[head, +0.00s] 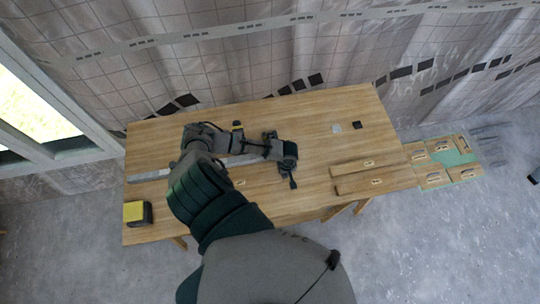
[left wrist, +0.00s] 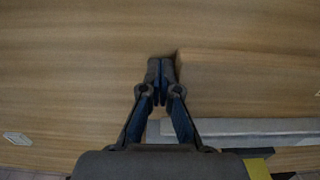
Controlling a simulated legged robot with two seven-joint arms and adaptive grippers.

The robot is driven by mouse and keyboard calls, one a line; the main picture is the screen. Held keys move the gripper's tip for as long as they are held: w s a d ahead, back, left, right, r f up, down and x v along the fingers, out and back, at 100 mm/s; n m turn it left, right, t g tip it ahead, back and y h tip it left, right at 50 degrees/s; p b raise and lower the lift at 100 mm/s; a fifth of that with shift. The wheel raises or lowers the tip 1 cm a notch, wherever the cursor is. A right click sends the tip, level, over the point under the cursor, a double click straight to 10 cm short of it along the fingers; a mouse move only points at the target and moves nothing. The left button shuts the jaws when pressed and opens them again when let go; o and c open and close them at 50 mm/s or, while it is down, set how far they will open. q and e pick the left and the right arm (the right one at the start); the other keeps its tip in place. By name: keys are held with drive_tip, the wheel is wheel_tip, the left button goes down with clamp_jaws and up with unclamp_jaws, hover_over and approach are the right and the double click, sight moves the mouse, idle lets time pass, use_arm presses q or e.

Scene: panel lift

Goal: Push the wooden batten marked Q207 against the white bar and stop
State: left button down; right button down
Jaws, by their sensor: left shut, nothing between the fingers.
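A wooden batten (head: 240,184) lies on the table left of my left gripper, partly behind my arm; its label is too small to read. Its end fills the right of the left wrist view (left wrist: 245,80). A pale grey-white bar (head: 150,176) runs behind it, partly covered by my arm. In the left wrist view the bar (left wrist: 240,128) lies close along the batten's side; I cannot tell whether they touch. My left gripper (head: 292,184) is shut and empty; its fingertips (left wrist: 160,66) are beside the batten's end, near a corner. Contact is unclear. My right gripper is out of view.
Two more labelled battens (head: 368,164) (head: 375,183) lie at the table's right. A yellow-and-black block (head: 137,213) stands at the front left. A white piece (head: 336,128) and a black piece (head: 357,125) lie at the back right. Bare table (head: 310,115) is behind the gripper.

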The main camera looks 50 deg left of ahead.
sight(272, 176)
use_arm(q)
drive_tip(key=shift+s+a, duration=0.5)
drive_tip(key=shift+s, duration=0.35)
drive_tip(key=shift+s+a, duration=0.5)
drive_tip(key=shift+s, duration=0.35)
drive_tip(key=shift+s+a, duration=0.5)
drive_tip(key=shift+s, duration=0.35)
drive_tip(key=shift+w+d, duration=0.5)
drive_tip(key=shift+w, duration=0.35)
drive_tip(key=shift+w+d, duration=0.5)
drive_tip(key=shift+w, duration=0.35)
drive_tip(key=shift+r, duration=3.55)
